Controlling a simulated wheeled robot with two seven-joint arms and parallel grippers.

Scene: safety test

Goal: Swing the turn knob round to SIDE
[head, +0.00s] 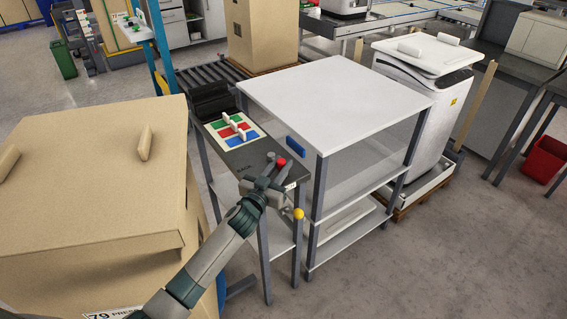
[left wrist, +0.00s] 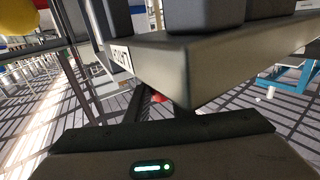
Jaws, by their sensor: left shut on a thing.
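A narrow dark stand (head: 245,160) stands left of the white-topped shelf unit, with a dark control panel at its near end. My left gripper (head: 270,172) is at that end, shut on what appears to be the turn knob, which its fingers mostly hide. A red ball-like part (head: 282,161) shows just beside the fingertips. A yellow ball (head: 298,213) is below the panel's front edge. In the left wrist view a dark block (left wrist: 185,60) with a white label fills the middle; I cannot read the knob's setting. My right gripper is not in view.
On the stand lies a white board (head: 247,138) with red, green and blue pieces. The white-topped shelf unit (head: 335,90) is close on the right. A large cardboard box (head: 80,170) is close on the left. Open floor lies at the front right.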

